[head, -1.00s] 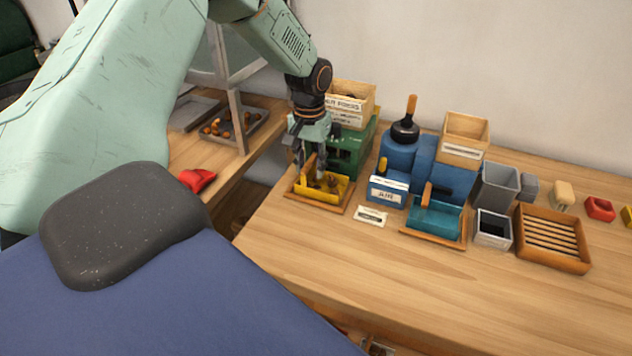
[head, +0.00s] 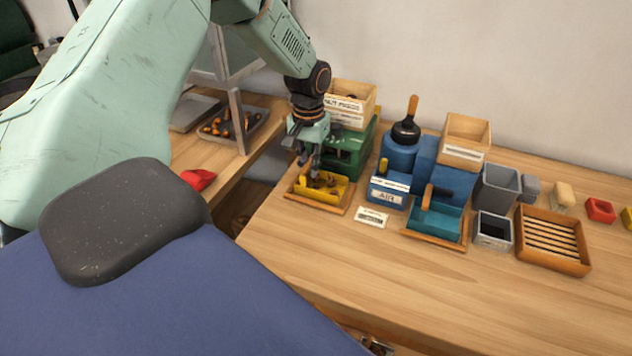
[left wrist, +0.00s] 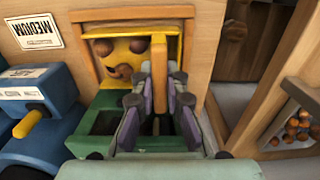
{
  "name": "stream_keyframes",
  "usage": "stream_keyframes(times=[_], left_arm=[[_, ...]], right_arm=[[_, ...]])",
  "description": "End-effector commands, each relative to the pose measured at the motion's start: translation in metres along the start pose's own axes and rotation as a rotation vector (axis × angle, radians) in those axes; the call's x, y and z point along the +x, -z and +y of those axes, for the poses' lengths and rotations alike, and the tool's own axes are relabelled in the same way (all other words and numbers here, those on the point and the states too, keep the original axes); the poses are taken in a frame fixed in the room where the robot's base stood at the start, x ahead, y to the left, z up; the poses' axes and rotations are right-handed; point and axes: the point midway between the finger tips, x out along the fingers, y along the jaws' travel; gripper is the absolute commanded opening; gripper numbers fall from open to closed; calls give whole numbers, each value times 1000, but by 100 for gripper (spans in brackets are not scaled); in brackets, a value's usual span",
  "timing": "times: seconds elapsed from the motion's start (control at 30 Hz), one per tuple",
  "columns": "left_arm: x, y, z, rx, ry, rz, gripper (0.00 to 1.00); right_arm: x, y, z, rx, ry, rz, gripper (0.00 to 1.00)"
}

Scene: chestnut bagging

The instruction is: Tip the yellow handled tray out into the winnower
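The yellow tray (head: 336,196) sits in a wooden frame at the table's left front and holds several brown chestnuts. It also shows in the left wrist view (left wrist: 112,48). My left gripper (head: 309,166) is directly above the tray, pointing down. In the left wrist view its fingers (left wrist: 160,78) are apart, with an upright wooden handle (left wrist: 158,50) showing between their tips; I see no clear grip. A blue machine (head: 398,155), with a label that seems to read AIR, stands right of the tray; it may be the winnower. My right gripper is not in view.
A green machine (head: 352,152) with a wooden box on top stands close behind the tray. A teal tray (head: 447,219), grey bins (head: 498,188) and a slatted wooden tray (head: 552,262) stand to the right. The table's front is clear.

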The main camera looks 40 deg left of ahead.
Motion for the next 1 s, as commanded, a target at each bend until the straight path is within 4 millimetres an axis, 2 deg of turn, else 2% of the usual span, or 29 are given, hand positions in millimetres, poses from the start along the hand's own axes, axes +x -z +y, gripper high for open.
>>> stream_keyframes(times=[0.1,0.47,1.0], left_arm=[[0,0,0,0,0,0,0],[-2,0,0,0,0,1,0],[-35,0,0,0,0,1,0]], right_arm=[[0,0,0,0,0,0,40],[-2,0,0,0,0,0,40],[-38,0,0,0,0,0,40]])
